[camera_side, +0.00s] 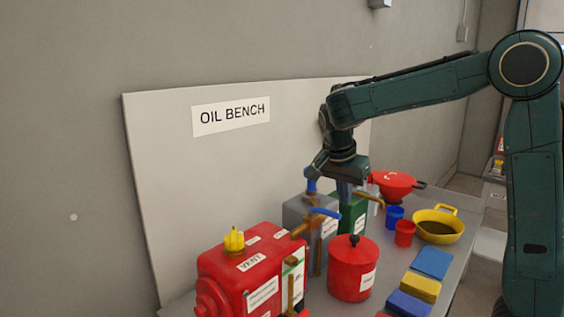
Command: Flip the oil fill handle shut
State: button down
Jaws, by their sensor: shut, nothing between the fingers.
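A red tank (247,274) with a yellow vent knob (234,239) and a label reading VENT stands on the bench at the lower left. The labels are too small to tell which handle is the oil fill one.
A red lidded canister (353,268) stands in front of the cans. A yellow pan (437,226), a red funnel (395,185), blue and red cups (404,233) and folded cloths (421,287) crowd the right side. A white OIL BENCH board (165,175) stands behind.

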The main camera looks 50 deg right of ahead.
jog(key=v, duration=1)
dwell(0.3)
jog(key=shift+w, duration=0.1)
dwell(0.4)
jog(key=s+n+t, duration=0.3)
jog(key=s+n, duration=0.6)
jog(key=s+a+f+n+t+y, duration=0.2)
jog(key=s+a+f+n+y, duration=0.2)
jog(key=s+a+f+n, duration=0.3)
jog(key=s+n, duration=0.1)
jog(key=s, duration=0.2)
jog(key=shift+s+a+f, duration=0.3)
jog(key=shift+a+f, duration=0.05)
jog(key=shift+f, duration=0.05)
dwell(0.4)
